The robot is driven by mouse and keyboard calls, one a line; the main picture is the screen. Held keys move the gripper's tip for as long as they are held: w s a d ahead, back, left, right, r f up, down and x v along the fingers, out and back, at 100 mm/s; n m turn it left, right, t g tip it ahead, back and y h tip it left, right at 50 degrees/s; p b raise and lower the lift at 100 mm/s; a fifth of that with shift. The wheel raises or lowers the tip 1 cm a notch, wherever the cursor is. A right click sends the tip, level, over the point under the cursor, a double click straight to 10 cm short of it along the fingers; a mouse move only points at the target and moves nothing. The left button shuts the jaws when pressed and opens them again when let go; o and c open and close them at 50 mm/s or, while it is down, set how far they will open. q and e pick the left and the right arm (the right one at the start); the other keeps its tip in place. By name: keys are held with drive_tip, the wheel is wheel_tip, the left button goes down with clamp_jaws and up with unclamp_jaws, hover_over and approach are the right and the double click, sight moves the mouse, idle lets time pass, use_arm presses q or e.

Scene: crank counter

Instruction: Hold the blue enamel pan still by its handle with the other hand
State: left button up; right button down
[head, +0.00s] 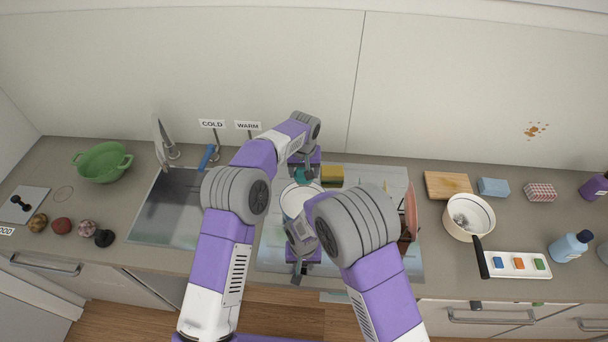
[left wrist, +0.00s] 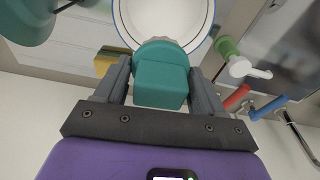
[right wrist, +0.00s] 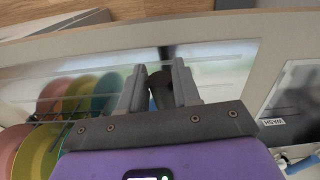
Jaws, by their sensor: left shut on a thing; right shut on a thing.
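A round pan with a white inside and a thin blue rim lies between my arms in the head view (head: 294,200). Its bowl also shows at the top of the left wrist view (left wrist: 165,14). My left gripper (head: 302,174) is shut on a teal block (left wrist: 161,82), which overlaps the pan's near edge in the left wrist view; whether they touch is unclear. My right gripper (right wrist: 159,85) is shut on a dark bar, apparently the pan's handle (right wrist: 162,94), at the pan's front side. My right arm hides part of the pan in the head view.
A sink (head: 165,210) lies to the left, a green colander (head: 103,162) beyond it. Coloured plates (right wrist: 70,105) stand close beside my right gripper. A yellow sponge (head: 332,174) lies behind the pan. A cream pot (head: 455,222) stands to the right.

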drive_tip(key=c, duration=0.7)
unclamp_jaws()
wheel_tip(320, 180, up, 12)
